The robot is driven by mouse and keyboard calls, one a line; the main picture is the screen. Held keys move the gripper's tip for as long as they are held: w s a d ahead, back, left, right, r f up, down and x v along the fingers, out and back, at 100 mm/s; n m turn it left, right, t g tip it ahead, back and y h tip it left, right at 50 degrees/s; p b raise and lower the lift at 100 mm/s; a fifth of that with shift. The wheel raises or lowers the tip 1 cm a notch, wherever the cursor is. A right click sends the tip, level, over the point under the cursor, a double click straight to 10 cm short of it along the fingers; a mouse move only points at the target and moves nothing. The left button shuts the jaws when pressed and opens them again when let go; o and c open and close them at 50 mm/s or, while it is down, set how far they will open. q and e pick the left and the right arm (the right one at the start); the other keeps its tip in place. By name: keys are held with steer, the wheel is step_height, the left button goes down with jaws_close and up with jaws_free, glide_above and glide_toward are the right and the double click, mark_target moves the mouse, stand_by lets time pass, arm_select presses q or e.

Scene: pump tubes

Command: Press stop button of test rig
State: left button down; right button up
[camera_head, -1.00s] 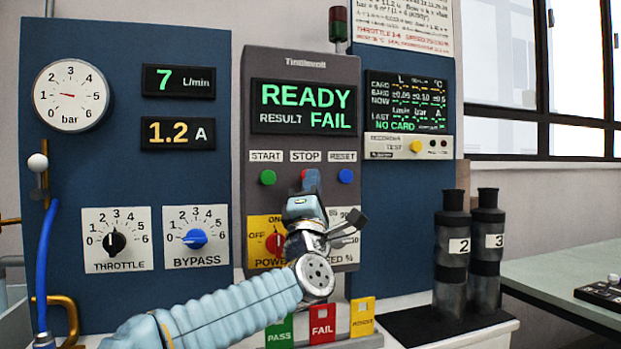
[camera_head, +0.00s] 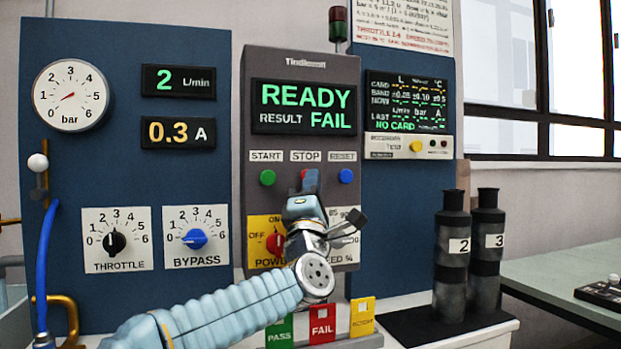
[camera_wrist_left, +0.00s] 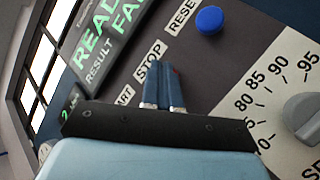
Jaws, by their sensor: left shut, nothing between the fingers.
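The test rig's grey control panel (camera_head: 301,60) has a screen (camera_head: 303,107) reading READY, RESULT FAIL. Below it are the labels START, STOP and RESET. The STOP label (camera_head: 306,156) also shows in the left wrist view (camera_wrist_left: 150,68). My left gripper (camera_head: 309,180) is shut and empty, with its fingertips right below the STOP label, over the stop button's place. In the left wrist view its closed fingers (camera_wrist_left: 164,80) point at the panel just under that label. The stop button is almost wholly hidden behind them; contact cannot be told. My right gripper is not in view.
The green start button (camera_head: 267,177) and blue reset button (camera_head: 346,176) sit close on either side. The red power knob (camera_head: 275,243) and a speed dial (camera_wrist_left: 305,115) lie below. Dark cylinders (camera_head: 452,255) stand on the right. Flow reads 2 L/min (camera_head: 178,81), current 0.3 A (camera_head: 178,132).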

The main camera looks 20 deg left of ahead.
arm_select(q)
steer(key=shift+w+a, duration=0.15)
steer(key=shift+a, duration=0.15)
steer(key=shift+a+r, duration=0.15)
steer(key=shift+r, duration=0.1)
stand_by(0.4)
steer(key=shift+b, duration=0.6)
